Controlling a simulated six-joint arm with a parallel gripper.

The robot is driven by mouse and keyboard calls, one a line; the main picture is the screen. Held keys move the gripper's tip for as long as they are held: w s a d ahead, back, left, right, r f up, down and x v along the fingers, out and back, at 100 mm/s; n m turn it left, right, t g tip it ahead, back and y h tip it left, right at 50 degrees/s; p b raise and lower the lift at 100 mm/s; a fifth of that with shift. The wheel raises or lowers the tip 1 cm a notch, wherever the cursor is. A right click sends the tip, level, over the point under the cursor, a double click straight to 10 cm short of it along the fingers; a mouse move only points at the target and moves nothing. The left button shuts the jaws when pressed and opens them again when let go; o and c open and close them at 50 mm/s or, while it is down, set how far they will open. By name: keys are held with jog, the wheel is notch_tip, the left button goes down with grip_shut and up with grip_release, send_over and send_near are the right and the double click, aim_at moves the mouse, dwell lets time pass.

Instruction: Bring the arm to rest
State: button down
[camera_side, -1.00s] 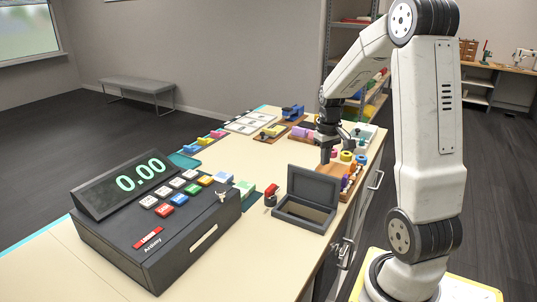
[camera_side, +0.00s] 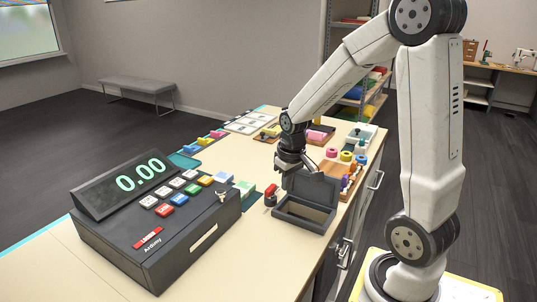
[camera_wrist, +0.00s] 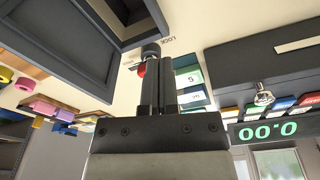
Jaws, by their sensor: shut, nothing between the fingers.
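My gripper (camera_side: 284,181) hangs over the counter, just behind and left of the open dark box (camera_side: 305,212). In the wrist view its two dark fingers (camera_wrist: 158,90) are together with nothing between them. A small red-and-black object (camera_side: 271,195) stands on the counter beside the box, close to the fingertips; its red part shows beside the fingers in the wrist view (camera_wrist: 141,70). I cannot tell whether the fingers touch it. The arm is stretched out and bent down over the counter.
A dark cash register (camera_side: 165,215) showing 0.00 fills the near left, with a key in its side. Pale counter (camera_side: 240,155) is bare behind the gripper.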

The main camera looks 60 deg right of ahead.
jog(key=s+a+f+n, duration=0.1)
jog(key=a, duration=0.6)
jog(key=s+a+f+n+t, duration=0.1)
jog(key=s+a+f+n, duration=0.1)
jog(key=a, duration=0.5)
jog(key=shift+s+a+y, duration=0.3)
jog(key=shift+a, duration=0.1)
